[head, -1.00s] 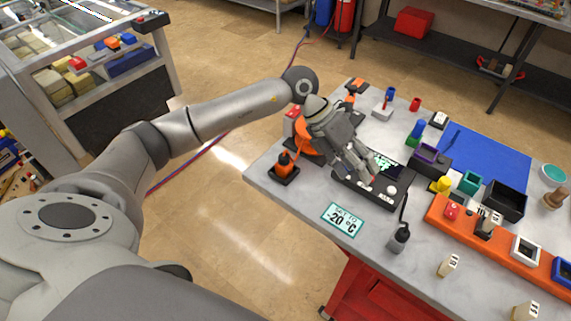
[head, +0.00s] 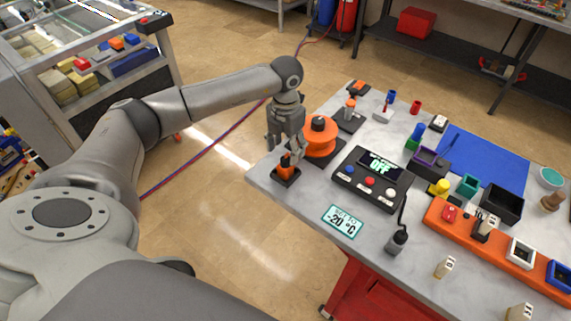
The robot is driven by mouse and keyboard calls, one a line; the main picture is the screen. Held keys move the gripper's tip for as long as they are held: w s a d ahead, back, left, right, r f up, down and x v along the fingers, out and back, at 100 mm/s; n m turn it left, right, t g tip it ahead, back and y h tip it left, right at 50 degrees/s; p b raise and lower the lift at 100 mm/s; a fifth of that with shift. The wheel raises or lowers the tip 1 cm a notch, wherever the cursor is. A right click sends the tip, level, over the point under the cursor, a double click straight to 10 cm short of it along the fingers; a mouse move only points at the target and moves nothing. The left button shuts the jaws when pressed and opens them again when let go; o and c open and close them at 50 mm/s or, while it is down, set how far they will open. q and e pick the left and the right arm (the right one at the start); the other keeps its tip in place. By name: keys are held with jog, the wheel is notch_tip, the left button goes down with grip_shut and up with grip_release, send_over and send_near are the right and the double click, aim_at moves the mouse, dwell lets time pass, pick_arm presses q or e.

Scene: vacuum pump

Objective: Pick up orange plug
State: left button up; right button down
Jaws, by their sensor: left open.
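A small orange plug (head: 286,167) stands upright in a black square base at the table's left corner. My left gripper (head: 284,150) is open and points down just above it, with the fingers close to its top. Whether the fingers touch it cannot be told at this size. My right gripper is not in view.
A round orange housing (head: 320,140) stands close to the right of my left gripper. A black control box (head: 372,180) reads OFF, with a "-20 °C" card (head: 342,221) in front. Coloured blocks and an orange rack (head: 500,243) fill the right side.

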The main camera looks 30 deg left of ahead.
aim_at(286, 158)
pick_arm(q)
jog(key=f, duration=0.1)
jog(key=f+p, duration=0.2)
jog(key=f, duration=0.1)
jog(key=shift+s+d, duration=0.15)
jog(key=shift+s, duration=0.15)
jog(key=shift+f, duration=0.4)
jog(key=shift+c, duration=0.3)
jog(key=c, duration=1.1)
jog(key=shift+w+r, duration=0.1)
